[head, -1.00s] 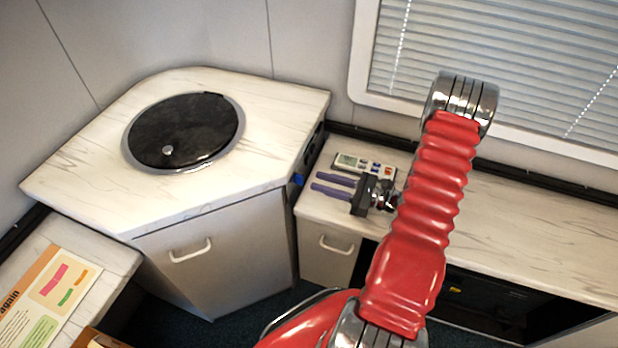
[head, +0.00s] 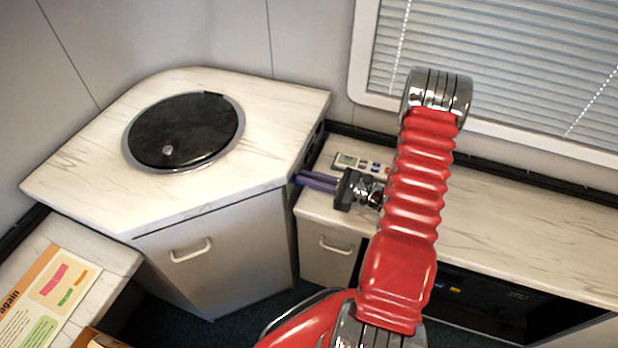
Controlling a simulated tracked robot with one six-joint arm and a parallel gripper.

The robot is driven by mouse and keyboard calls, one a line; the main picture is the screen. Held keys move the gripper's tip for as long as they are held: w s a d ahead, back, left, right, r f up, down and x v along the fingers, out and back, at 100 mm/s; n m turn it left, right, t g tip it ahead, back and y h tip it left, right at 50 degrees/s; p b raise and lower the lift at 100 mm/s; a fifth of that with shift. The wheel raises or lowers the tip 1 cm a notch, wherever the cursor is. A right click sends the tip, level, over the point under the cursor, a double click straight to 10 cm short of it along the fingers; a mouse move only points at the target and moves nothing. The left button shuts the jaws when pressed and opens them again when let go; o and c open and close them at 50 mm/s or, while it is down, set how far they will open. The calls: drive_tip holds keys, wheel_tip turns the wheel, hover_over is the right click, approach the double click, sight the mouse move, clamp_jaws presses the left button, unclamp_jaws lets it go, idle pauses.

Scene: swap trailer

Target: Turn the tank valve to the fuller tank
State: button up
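My gripper (head: 301,181) is at the right side of the corner cabinet, its two purple fingers pointing left at the cabinet's side wall. The fingers lie close together in this view; whether they are shut, or on anything, cannot be told. A small blue part, possibly the valve handle, showed on that wall earlier; my fingertips now cover that spot. No tanks or level marks can be made out. A small white panel (head: 347,160) with a grey display and coloured buttons is on the counter just behind my gripper; its display is too small to read.
The corner cabinet (head: 265,110) has a marble-look top with a round black lid (head: 185,130). The right counter (head: 520,215) runs below the window blind (head: 500,60) and is largely clear. A printed card (head: 45,300) lies on the left counter.

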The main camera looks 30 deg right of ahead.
clamp_jaws()
drive_tip(key=shift+n, duration=0.4)
drive_tip(key=n, duration=0.3)
drive_tip(key=shift+s+a+n, duration=0.25)
drive_tip(key=shift+n, duration=0.05)
drive_tip(key=n, duration=0.6)
drive_tip(key=shift+s+a+f+n, duration=0.25)
drive_tip(key=shift+a+f+n, duration=0.05)
drive_tip(key=shift+a+f, duration=0.1)
drive_tip(key=shift+o, duration=2.2)
unclamp_jaws()
